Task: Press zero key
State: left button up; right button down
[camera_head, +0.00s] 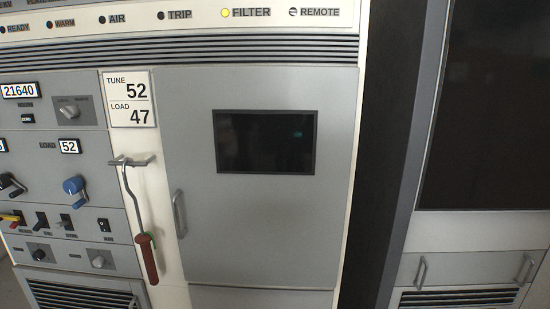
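No key with a readable zero label shows in the head view. A small dark key or display (27,118) with a pale mark sits below the "21640" counter (20,90) at the far left of the rack front. Another small dark key-like part (104,225) sits at the right end of a row of small switches. The labels beside both are too small to read. Neither of my grippers is in view.
A grey cabinet door (260,220) with a dark screen (265,141) fills the middle. A red-handled crank (147,258) hangs at its left. Another cabinet (480,232) stands right.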

aim_at(29, 119)
jog(key=u, duration=1.35)
